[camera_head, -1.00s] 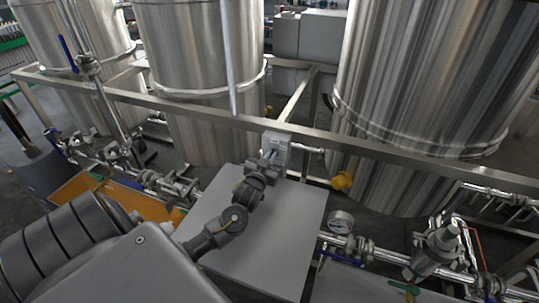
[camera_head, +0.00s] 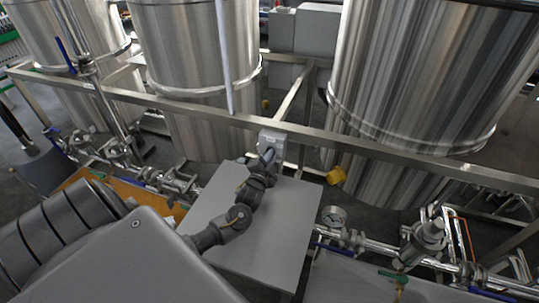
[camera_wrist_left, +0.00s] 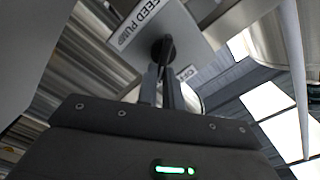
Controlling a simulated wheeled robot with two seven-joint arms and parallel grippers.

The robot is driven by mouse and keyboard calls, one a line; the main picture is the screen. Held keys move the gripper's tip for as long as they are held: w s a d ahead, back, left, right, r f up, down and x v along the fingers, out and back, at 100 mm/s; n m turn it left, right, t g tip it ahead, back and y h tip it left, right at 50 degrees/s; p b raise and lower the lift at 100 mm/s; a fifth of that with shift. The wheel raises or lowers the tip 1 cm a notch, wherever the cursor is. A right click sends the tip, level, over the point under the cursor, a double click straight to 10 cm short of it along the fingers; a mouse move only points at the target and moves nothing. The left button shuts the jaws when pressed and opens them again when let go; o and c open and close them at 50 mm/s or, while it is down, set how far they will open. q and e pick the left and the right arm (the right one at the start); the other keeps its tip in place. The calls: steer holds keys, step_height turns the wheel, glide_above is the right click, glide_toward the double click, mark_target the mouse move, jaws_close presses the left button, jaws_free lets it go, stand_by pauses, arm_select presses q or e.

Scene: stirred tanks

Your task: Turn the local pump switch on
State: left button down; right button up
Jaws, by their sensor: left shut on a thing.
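The pump switch is a small light grey box (camera_head: 273,140) on the front rail of the frame. In the left wrist view, its face (camera_wrist_left: 185,35) carries a "FEED PUMP" label and a black round knob (camera_wrist_left: 162,48). A second small label beside the knob is only partly readable. My left gripper (camera_head: 267,157) is at the front of the box. In the wrist view its two narrow fingers (camera_wrist_left: 161,75) are close together on the knob, shut on its grip. The fingers hide part of the knob, so its exact setting is unclear. My right gripper is not in view.
Large steel tanks (camera_head: 195,60) stand behind the metal rail (camera_head: 385,153). A flat grey panel (camera_head: 265,230) lies below my left arm. Pipes with a gauge (camera_head: 334,216) and valves run to the right.

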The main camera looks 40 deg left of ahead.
arm_select(q)
steer(key=shift+f+m, duration=0.1)
steer(key=shift+m, duration=0.4)
steer(key=c, duration=1.5)
jaws_free()
steer(key=shift+c, duration=0.2)
steer(key=b+v, duration=0.2)
steer(key=v, duration=0.8)
steer(key=shift+s+d, duration=0.25)
steer(key=shift+s, duration=0.1)
